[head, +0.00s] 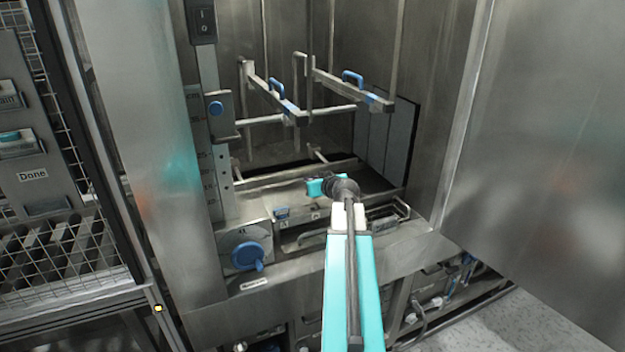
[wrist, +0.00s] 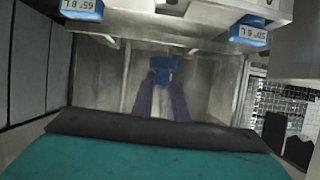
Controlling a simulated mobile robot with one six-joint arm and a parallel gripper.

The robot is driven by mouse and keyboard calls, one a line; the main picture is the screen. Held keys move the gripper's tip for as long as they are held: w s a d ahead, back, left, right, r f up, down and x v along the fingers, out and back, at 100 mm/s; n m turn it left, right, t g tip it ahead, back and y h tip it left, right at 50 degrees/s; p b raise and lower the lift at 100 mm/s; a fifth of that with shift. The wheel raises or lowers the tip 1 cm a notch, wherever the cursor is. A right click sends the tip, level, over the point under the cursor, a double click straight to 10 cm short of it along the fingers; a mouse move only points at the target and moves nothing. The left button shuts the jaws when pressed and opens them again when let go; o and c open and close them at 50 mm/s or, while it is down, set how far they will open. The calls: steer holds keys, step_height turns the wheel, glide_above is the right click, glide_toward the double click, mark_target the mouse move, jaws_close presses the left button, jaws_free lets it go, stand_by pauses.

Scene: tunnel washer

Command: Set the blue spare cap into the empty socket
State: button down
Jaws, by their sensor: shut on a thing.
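In the wrist view, the two dark fingers of my gripper (wrist: 161,84) are shut on the blue cap (wrist: 160,67). The cap sits at the fingertips, in front of a grey metal chamber. In the head view my arm reaches into the open washer, and its end is low in the chamber, just above the front ledge (head: 268,217). The fingers and the cap cannot be made out there. I cannot pick out the empty socket in either view.
Metal arms with blue handles (head: 353,77) hang above my arm's end. A large blue knob (head: 246,256) is on the left front. A steel door (head: 550,150) stands open on the right. A wire-mesh rack (head: 60,255) stands at left.

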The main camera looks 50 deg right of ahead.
glide_above(313, 209)
steer(key=shift+w+d+f, duration=0.1)
steer(key=shift+w+f, duration=0.05)
steer(key=shift+f, duration=1.45)
steer(key=shift+w+f, duration=0.1)
steer(key=shift+f, duration=1.5)
steer(key=shift+b, duration=0.9)
steer(key=shift+f+b, duration=1)
steer(key=shift+b, duration=0.95)
stand_by(0.9)
steer(key=c, duration=1.7)
jaws_free()
steer(key=shift+o, duration=0.2)
steer(key=shift+s+r, duration=0.1)
steer(key=shift+s, duration=0.1)
